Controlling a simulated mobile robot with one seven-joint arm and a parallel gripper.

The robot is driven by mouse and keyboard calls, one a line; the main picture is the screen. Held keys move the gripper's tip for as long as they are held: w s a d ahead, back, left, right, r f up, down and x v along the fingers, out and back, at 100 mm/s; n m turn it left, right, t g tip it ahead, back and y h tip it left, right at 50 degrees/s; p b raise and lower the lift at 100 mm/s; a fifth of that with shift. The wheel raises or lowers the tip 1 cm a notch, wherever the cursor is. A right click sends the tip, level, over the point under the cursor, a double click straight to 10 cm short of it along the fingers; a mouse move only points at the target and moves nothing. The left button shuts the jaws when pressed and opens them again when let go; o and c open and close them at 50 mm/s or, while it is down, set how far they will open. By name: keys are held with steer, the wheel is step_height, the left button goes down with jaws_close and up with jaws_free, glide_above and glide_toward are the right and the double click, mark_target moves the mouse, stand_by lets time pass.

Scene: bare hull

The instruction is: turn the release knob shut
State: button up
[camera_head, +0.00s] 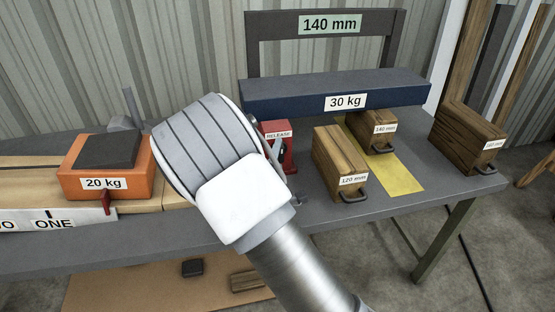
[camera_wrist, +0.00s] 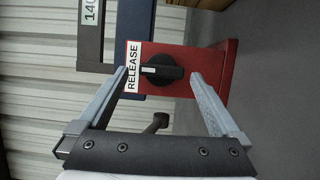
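The release knob (camera_wrist: 162,72) is a black bar-shaped knob with a pale mark on its left half, on the front of a red box (camera_wrist: 185,88) labelled RELEASE. Its bar lies across the wrist picture. My gripper (camera_wrist: 157,76) is open, with one grey finger left of the knob and one right of it. I cannot tell whether the fingertips reach the knob's depth or touch it. In the head view the red box (camera_head: 273,128) shows behind my white wrist, which hides much of it and my fingers.
A blue beam (camera_head: 290,92) marked 30 kg lies behind the box, under a dark frame (camera_head: 323,42) marked 140 mm. Wooden blocks (camera_head: 335,150) with handles stand at right. An orange weight (camera_head: 75,182) marked 20 kg sits at left.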

steer(key=shift+s, duration=0.1)
steer(key=s+a+p, duration=0.2)
steer(key=s, duration=1.5)
steer(key=shift+f, duration=0.1)
steer(key=w+d+r+m+g+y, duration=0.2)
steer(key=w+r+m+g+y, duration=0.3)
steer(key=m+g, duration=0.4)
steer(key=s+d+r+m, duration=0.3)
steer(key=s+d+r, duration=0.15)
steer(key=r, duration=0.35)
steer(key=s+d+r+m+g+h, duration=0.1)
steer(key=s+d+r+m+g, duration=0.15)
steer(key=s+d, duration=0.5)
steer(key=s+d+r+m+g+h, duration=0.1)
steer(key=s+d+r+m+h, duration=0.15)
steer(key=s+d, duration=0.45)
step_height(320, 180, up, 13)
steer(key=s+a+p, duration=0.1)
steer(key=p, duration=1.2)
steer(key=shift+s+r, duration=0.15)
steer(key=shift+r, duration=0.05)
steer(key=shift+y, duration=0.25)
